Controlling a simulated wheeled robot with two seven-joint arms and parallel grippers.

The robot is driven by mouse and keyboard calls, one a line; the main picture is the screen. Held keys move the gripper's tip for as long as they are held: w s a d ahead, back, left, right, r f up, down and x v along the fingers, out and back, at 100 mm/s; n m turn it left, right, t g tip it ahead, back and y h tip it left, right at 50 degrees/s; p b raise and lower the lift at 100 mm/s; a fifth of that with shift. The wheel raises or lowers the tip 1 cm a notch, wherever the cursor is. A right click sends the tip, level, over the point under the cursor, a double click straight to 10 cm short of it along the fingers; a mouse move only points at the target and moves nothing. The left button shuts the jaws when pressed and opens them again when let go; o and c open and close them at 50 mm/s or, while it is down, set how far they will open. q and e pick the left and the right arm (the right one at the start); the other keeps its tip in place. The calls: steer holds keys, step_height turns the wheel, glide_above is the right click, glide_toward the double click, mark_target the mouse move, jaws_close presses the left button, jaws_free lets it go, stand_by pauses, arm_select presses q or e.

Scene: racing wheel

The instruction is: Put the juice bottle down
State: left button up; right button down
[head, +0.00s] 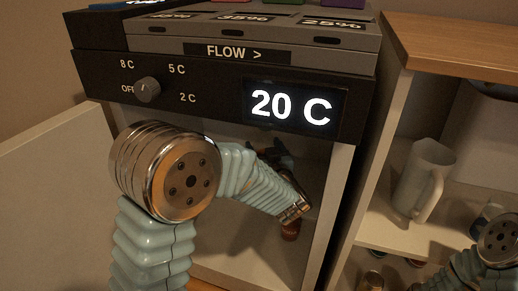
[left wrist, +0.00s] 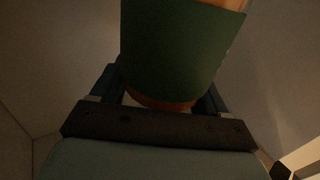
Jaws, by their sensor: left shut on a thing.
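The juice bottle (left wrist: 185,45) fills the upper middle of the left wrist view, with a dark green label and an orange-brown lower end. My left gripper (left wrist: 160,92) is shut on it, with a dark finger on each side. In the head view, my left arm reaches into the open compartment under the 20 C display. An orange-brown piece (head: 290,230) shows below the end of that arm; it looks like part of the bottle. The arm hides most of the grip, and I cannot tell whether the bottle touches the compartment floor. My right gripper is out of view.
The cooling unit (head: 215,92) with a dial and display overhangs the compartment. Its open door (head: 55,160) stands at the left. At the right, a wooden-topped shelf unit (head: 470,42) holds a pale mug (head: 424,178). Part of my right arm is at the bottom right.

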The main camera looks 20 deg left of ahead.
arm_select(q)
steer(key=shift+s+d+r, duration=0.1)
steer(key=o, duration=1.4)
steer(key=shift+o, duration=0.2)
steer(key=p+v, duration=0.1)
steer(key=v, duration=1.1)
